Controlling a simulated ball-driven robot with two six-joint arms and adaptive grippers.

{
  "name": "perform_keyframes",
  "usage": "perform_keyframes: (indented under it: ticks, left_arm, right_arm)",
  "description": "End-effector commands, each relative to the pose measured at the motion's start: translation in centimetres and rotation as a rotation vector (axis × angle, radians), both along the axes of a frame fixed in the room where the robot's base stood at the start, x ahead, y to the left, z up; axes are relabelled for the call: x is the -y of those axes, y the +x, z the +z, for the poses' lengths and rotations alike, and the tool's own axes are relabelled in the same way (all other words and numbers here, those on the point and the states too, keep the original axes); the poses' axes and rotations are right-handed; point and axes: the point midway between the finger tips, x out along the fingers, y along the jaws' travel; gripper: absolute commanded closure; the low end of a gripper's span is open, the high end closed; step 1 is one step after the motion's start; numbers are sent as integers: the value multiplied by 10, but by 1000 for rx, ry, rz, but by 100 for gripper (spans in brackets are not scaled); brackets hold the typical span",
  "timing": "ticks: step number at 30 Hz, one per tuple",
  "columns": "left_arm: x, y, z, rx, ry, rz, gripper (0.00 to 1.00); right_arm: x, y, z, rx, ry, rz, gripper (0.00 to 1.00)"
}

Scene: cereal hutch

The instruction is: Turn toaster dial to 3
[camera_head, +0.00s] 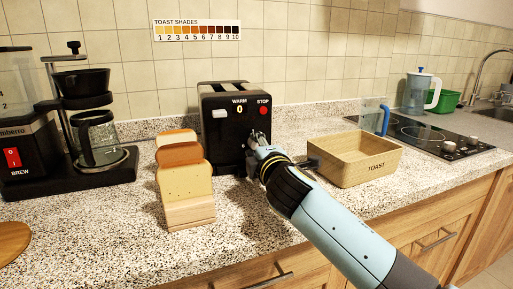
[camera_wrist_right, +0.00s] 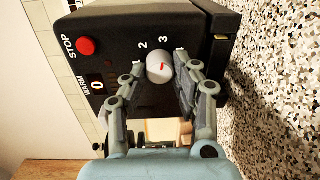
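The black toaster (camera_head: 222,104) stands against the back wall, with a "0" display under WARM, a red STOP button (camera_head: 263,111) and a pale lever (camera_head: 220,114). In the right wrist view its round grey dial (camera_wrist_right: 158,70) has a short red mark and numbers around it, including 2 and 3; which number the mark points at is hard to tell. My right gripper (camera_head: 257,138) is at the toaster's front and hides the dial in the head view. In the wrist view the right gripper's fingers (camera_wrist_right: 166,74) stand apart on both sides of the dial. My left gripper is not in view.
Bread slices (camera_head: 186,180) stand in a wooden holder (camera_head: 191,214) left of the gripper. A wooden TOAST box (camera_head: 352,166) is to the right. A coffee maker (camera_head: 105,178) is at the left. A toast-shades chart (camera_head: 197,30) hangs on the tiles.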

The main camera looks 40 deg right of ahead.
Motion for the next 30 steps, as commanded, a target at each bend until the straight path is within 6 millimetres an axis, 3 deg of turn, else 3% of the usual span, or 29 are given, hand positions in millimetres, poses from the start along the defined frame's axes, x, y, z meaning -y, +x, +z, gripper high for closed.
perform_keyframes:
  ticks: [1,5,16,30]
  left_arm:
    - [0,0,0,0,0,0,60]
    - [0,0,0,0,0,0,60]
    - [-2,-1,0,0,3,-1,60]
    - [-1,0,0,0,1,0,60]
  right_arm:
    - [0,0,-2,-3,0,-1,66]
    - [0,0,-1,-2,0,-1,49]
    - [-3,-8,-1,-2,0,0,49]
    - [-33,-97,2,-4,1,-2,49]
